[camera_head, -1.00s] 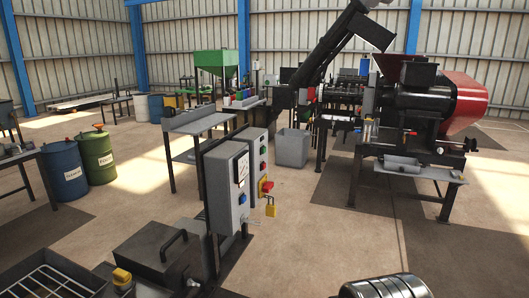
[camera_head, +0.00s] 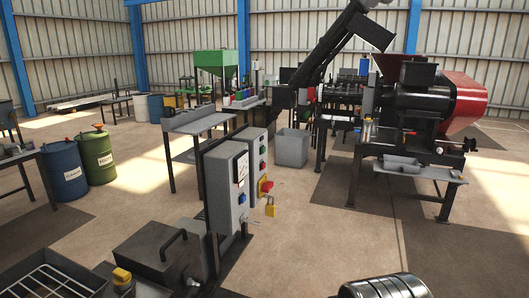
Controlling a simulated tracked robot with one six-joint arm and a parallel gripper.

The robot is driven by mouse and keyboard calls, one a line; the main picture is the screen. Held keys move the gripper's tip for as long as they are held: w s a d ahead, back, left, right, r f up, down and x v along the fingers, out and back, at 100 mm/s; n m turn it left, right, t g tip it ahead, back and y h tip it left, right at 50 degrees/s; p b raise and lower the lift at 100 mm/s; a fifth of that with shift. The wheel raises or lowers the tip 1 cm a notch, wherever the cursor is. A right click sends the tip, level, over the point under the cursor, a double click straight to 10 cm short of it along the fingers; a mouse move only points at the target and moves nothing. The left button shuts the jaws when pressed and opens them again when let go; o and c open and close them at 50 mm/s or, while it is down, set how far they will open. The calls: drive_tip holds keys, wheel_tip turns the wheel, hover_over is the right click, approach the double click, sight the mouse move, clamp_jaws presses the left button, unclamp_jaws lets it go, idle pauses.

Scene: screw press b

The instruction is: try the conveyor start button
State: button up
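Two grey control boxes stand on a post in the middle of the view. The front box (camera_head: 222,188) has a dial meter (camera_head: 242,168) and a blue knob (camera_head: 242,198). The box behind it (camera_head: 255,142) carries small green buttons (camera_head: 263,150), a red and yellow switch (camera_head: 266,186) and a yellow padlock (camera_head: 270,207) hanging below. The button labels are too small to read, so I cannot tell which one starts the conveyor. A dark inclined conveyor (camera_head: 332,45) rises behind the boxes towards the press (camera_head: 420,100). My gripper is not in view.
A lidded dark box (camera_head: 150,255) and a wire-rack tray (camera_head: 50,280) are close at the lower left. A dark ribbed cylinder (camera_head: 385,288) is at the bottom edge. A grey bin (camera_head: 291,148) stands behind the boxes. Drums (camera_head: 65,172) stand left. Floor right of the boxes is clear.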

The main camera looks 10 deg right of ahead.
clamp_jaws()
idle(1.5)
